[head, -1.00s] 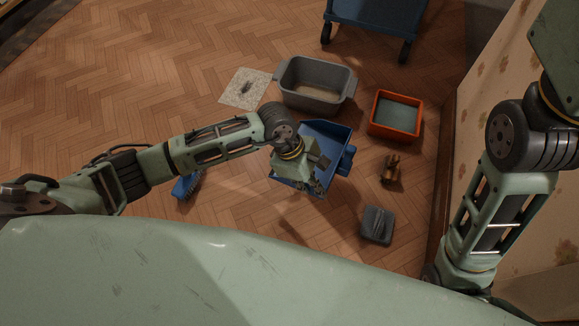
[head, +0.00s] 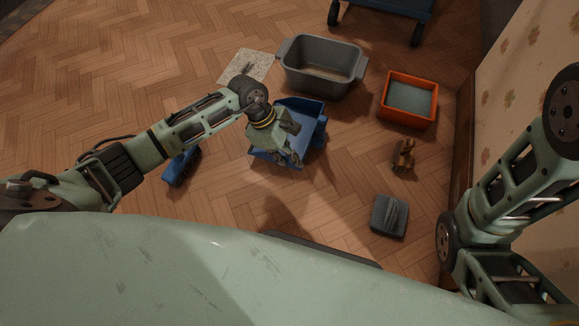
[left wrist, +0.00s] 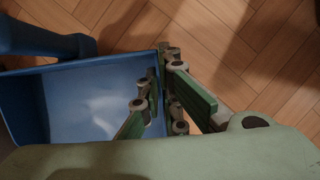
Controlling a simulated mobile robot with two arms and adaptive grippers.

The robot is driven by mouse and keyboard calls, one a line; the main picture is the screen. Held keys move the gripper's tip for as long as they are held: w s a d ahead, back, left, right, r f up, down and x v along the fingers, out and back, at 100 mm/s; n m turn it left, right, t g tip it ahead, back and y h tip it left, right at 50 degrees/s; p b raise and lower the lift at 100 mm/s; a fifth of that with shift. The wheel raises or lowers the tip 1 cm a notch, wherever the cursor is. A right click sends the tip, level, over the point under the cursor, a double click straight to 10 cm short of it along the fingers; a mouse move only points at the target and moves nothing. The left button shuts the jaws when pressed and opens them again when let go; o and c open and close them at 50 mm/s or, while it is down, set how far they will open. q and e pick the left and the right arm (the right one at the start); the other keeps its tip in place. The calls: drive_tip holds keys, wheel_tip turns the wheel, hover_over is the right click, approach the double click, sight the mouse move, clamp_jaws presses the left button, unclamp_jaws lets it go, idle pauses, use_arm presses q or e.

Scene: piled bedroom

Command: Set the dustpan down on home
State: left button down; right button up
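The blue dustpan (head: 304,110) is in my left gripper (head: 288,157), above the floor in front of the grey tub. In the left wrist view, the fingers (left wrist: 160,97) are on either side of the dustpan's side wall, with the blue pan (left wrist: 95,100) to the left and its handle (left wrist: 40,40) at the upper left. My arm and gripper hide part of the dustpan in the head view. I cannot tell its height above the floor. No spot marked as home can be made out. My right arm is at the right edge; its gripper is not seen.
A blue brush (head: 182,165) lies below my left arm. A speckled mat (head: 235,72), a grey tub (head: 288,52), an orange tray (head: 384,112), a brown toy (head: 403,157) and a grey object (head: 390,216) are on the floor. A blue cart (head: 385,8) stands behind, a wall at right.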

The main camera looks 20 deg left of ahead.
sight(289, 166)
use_arm(q)
wheel_tip(289, 166, down, 4)
drive_tip(key=b, duration=0.3)
drive_tip(key=shift+r, duration=0.1)
drive_tip(key=c, duration=2.5)
unclamp_jaws()
drive_tip(key=shift+f, duration=0.2)
drive_tip(key=o, duration=0.5)
